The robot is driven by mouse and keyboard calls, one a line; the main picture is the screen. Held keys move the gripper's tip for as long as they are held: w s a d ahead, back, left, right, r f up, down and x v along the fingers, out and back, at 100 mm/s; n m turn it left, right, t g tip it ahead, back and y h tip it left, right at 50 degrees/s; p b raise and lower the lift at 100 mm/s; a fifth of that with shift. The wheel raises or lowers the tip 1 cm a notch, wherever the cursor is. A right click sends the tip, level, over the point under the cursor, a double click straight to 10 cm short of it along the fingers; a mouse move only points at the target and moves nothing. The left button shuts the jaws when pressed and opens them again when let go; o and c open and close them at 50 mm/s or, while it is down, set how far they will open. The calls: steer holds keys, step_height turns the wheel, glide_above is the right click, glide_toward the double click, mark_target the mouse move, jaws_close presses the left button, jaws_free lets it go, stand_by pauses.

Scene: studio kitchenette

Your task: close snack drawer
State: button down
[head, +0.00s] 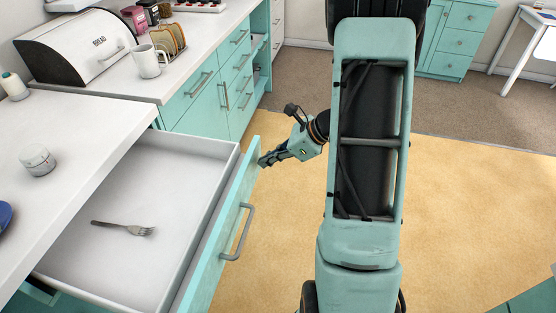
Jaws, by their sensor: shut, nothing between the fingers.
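The open drawer (213,268) with a teal front and a grey bar handle (239,232) is pulled out at the lower left, under the white counter. A fork (124,228) lies on its white floor. My gripper (264,162) is shut and empty at the far end of the drawer front, on its outer side. Its fingertips are at or very near the front's outer face; I cannot tell whether they touch. The handle is nearer to the camera than my gripper.
A white counter (62,135) runs over the drawer, with a small jar (37,160) on it. Behind stand a bread bin (78,46), a white mug (147,62) and a toast rack (168,40). Teal cabinets (208,92) stand beyond. The yellow floor (470,215) to the right is clear.

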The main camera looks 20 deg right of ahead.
steer(key=shift+a, duration=0.15)
steer(key=p, duration=0.4)
glide_above(161, 155)
steer(key=shift+s, duration=0.25)
steer(key=shift+w+r, duration=0.1)
steer(key=shift+r, duration=0.15)
